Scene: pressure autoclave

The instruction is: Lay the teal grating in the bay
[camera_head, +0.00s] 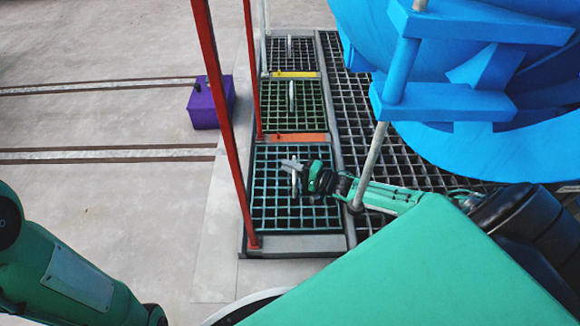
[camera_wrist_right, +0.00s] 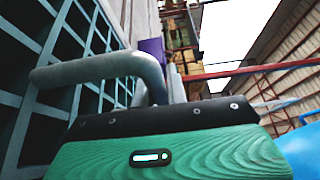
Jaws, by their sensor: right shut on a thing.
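The teal grating (camera_head: 275,212) lies across the nearest of three slots in the floor frame, the bay (camera_head: 297,245), in the head view. I cannot tell whether it rests fully down in the bay or sits slightly above it. My right gripper (camera_head: 294,170) is shut on the light upright handle at the grating's middle. In the right wrist view, the grey bar handle (camera_wrist_right: 105,68) passes by the jaws, with the teal grating (camera_wrist_right: 75,40) behind it at left. My left arm shows at lower left, but its gripper is out of view.
A green grating (camera_head: 310,115) and a dark grating (camera_head: 305,50) lie farther back, with orange and yellow strips (camera_head: 297,74) between. Red posts (camera_head: 222,110) stand along the left edge. A purple box (camera_head: 210,105) stands left. A large blue vessel (camera_head: 480,140) overhangs the right.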

